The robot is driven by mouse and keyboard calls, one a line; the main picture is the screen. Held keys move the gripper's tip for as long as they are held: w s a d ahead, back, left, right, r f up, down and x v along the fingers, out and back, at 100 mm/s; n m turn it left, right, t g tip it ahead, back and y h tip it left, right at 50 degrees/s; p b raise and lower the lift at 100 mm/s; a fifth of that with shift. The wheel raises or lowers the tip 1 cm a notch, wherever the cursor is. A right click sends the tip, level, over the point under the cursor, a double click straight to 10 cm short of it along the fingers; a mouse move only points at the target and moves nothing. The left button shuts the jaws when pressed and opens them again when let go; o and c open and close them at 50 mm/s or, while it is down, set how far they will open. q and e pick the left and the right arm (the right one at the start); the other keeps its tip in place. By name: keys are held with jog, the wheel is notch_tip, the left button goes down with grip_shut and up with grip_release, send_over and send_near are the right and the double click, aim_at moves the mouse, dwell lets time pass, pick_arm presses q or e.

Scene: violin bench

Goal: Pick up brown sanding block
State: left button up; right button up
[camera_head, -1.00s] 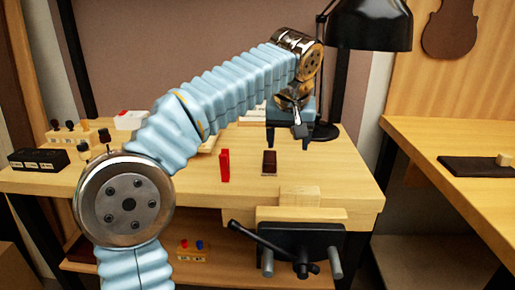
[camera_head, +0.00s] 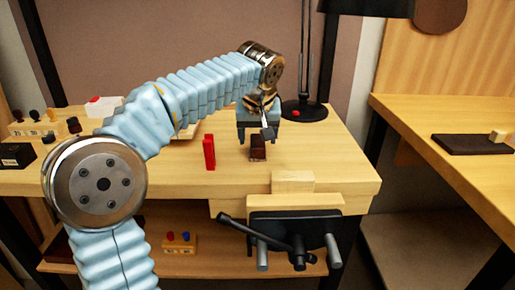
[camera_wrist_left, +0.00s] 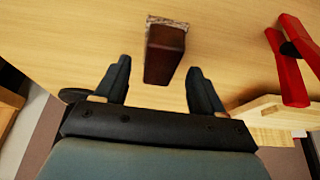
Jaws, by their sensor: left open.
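The brown sanding block (camera_head: 258,150) stands on the wooden bench top, a dark reddish-brown block. In the left wrist view the block (camera_wrist_left: 164,55) lies ahead of and between the two fingers, with a pale, rough strip along its far edge. My left gripper (camera_head: 259,142) hangs just above and behind the block in the head view. In the left wrist view the left gripper (camera_wrist_left: 158,88) is open, its fingers apart on either side of the block's near end and not visibly touching it. My right gripper is not in view.
A red clamp-like tool (camera_head: 209,152) stands left of the block; it also shows in the wrist view (camera_wrist_left: 291,62). A vise (camera_head: 295,228) with a wooden jaw is at the bench front. A black lamp base (camera_head: 304,110) stands behind. Bench top right of the block is clear.

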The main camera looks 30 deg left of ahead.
pick_arm(q)
jog(key=x, duration=0.2)
jog(key=shift+w+f, duration=0.1)
jog(key=shift+f, duration=0.2)
jog(key=shift+r, duration=0.1)
jog(key=c, duration=1.1)
